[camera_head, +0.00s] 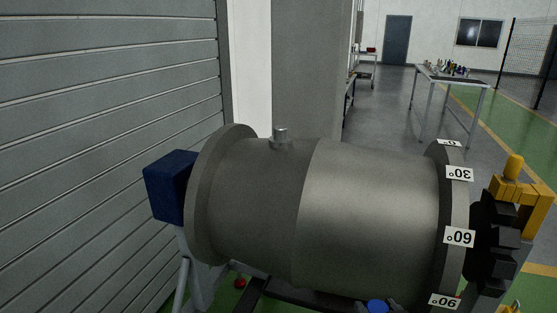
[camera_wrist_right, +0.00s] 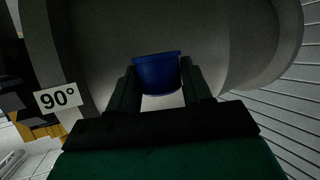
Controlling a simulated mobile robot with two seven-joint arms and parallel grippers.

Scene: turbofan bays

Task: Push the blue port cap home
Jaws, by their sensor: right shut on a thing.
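The blue port cap (camera_wrist_right: 158,70) sits between the two dark fingers of my right gripper (camera_wrist_right: 160,84) in the right wrist view. The gripper is shut on it, and the cap's far side lies against or close to the grey engine casing (camera_wrist_right: 95,40). I cannot tell whether there is a gap behind the cap. In the head view the cap (camera_head: 377,306) shows only at the bottom edge, below the casing (camera_head: 365,205), with a bit of my right gripper (camera_head: 378,309) around it. The port itself is hidden. My left gripper is not in view.
The casing has flanges at both ends, and the right flange (camera_head: 452,215) carries angle labels. A blue block (camera_head: 168,187) stands at its left end, and black and yellow parts (camera_head: 520,185) at its right. A slatted grey wall (camera_head: 110,120) is close on the left.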

